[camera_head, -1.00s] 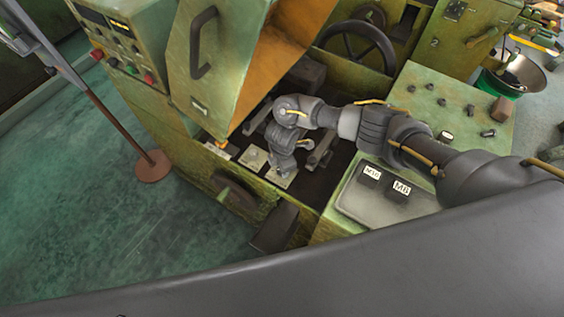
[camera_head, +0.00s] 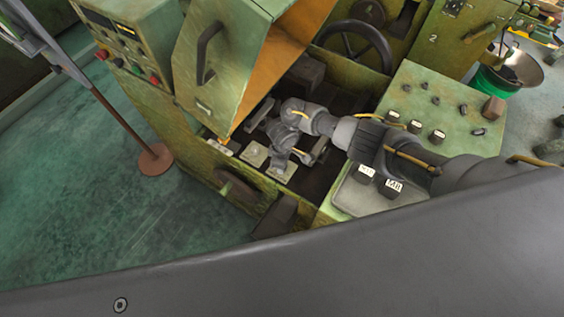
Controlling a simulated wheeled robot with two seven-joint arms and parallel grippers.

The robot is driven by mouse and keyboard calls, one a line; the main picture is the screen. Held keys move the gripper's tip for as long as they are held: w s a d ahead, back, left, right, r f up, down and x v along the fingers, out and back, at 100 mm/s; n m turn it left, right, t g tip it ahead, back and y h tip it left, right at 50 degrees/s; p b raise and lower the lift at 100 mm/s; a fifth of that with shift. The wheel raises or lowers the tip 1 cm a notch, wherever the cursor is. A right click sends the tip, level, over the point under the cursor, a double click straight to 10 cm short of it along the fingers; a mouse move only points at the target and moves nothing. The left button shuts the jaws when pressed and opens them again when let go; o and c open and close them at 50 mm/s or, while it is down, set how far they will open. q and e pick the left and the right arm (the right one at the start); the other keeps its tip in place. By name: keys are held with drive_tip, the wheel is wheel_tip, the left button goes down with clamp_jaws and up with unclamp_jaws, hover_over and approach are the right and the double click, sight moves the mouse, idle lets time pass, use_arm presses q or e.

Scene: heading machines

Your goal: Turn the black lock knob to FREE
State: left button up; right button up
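The green machine's guard door (camera_head: 225,60) stands raised above an open bay. My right arm enters from the right and reaches down into this bay. My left gripper is out of view.
A black handwheel (camera_head: 354,45) is behind the bay. A control panel (camera_head: 450,115) with several knobs is to the right. A grey tray (camera_head: 350,198) holds two labelled dark blocks. A rusty post base (camera_head: 156,160) stands on the open green floor at left.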

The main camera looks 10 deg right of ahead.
drive_tip(key=shift+s+d+f, duration=0.1)
drive_tip(key=shift+s, duration=0.05)
idle(0.4)
drive_tip(key=o, duration=1)
drive_tip(key=shift+c, duration=0.2)
drive_tip(key=r, duration=0.6)
drive_tip(key=shift+w, duration=0.3)
drive_tip(key=shift+w+a+r+b, duration=0.15)
drive_tip(key=shift+a+r+b, duration=0.1)
drive_tip(key=shift+r+b, duration=0.3)
drive_tip(key=shift+s+d+r, duration=0.15)
drive_tip(key=shift+r, duration=0.25)
drive_tip(key=shift+s+d+r, duration=0.1)
drive_tip(key=shift+s+r, duration=0.05)
drive_tip(key=shift+r, duration=0.2)
wheel_tip(320, 180, up, 2)
drive_tip(key=shift+s+r+p, duration=0.1)
drive_tip(key=shift+r+p, duration=0.05)
drive_tip(key=shift+p, duration=0.3)
